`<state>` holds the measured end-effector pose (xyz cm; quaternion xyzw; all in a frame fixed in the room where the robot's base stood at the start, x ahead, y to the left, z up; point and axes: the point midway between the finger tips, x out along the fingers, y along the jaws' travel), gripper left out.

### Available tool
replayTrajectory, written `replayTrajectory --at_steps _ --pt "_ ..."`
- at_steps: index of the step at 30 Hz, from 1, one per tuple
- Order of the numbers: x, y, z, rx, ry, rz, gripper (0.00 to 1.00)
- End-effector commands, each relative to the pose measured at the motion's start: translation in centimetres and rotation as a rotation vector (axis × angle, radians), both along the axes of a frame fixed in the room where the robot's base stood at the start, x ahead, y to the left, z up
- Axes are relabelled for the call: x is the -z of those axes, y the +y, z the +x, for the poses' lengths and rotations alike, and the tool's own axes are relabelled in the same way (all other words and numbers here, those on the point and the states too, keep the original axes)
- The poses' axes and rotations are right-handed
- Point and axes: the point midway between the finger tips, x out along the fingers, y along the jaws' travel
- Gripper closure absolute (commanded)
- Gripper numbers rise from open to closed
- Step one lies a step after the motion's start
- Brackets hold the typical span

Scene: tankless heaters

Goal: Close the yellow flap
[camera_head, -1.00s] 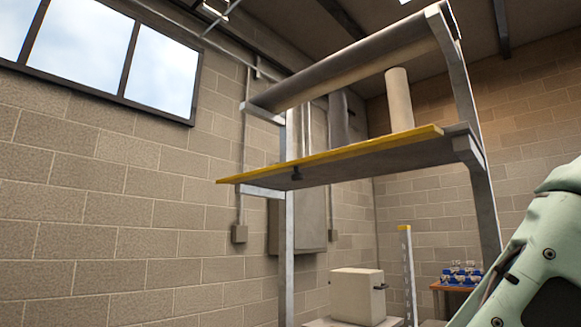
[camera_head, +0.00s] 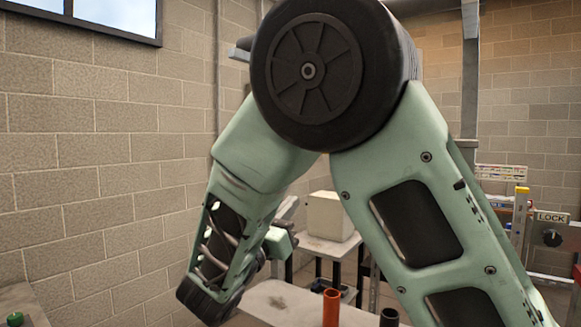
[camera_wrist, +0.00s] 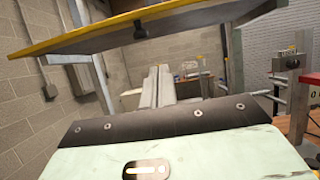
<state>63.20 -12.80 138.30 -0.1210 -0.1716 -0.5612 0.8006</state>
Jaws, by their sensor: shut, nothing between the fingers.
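The yellow flap (camera_wrist: 130,30) shows in the wrist view as a wide panel with a yellow edge. It runs across the top of the picture, tilted, and a black knob (camera_wrist: 140,30) hangs from its underside. My gripper (camera_wrist: 158,72) is shut and empty, pointing forward below the flap and apart from it. In the head view my arm covers the middle, and the flap cannot be made out there. The fingertips are not clear in that view.
A white box (camera_head: 330,215) stands on a small table behind my arm. An orange tube (camera_head: 331,308) and a black tube (camera_head: 389,317) stand low in front. A panel marked LOCK (camera_head: 553,217) is at right. A block wall (camera_head: 90,170) fills the left.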

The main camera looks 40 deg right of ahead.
Motion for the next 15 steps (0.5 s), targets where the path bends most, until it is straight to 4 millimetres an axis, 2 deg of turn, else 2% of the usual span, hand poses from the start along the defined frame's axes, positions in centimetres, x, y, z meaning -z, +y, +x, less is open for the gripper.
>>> replayTrajectory --at_steps 5,15 --pt "-1.1 -1.8 0.6 0.003 -0.001 -0.001 1.00" --pt "-4.0 -7.8 2.8 0.004 0.001 0.000 1.00"
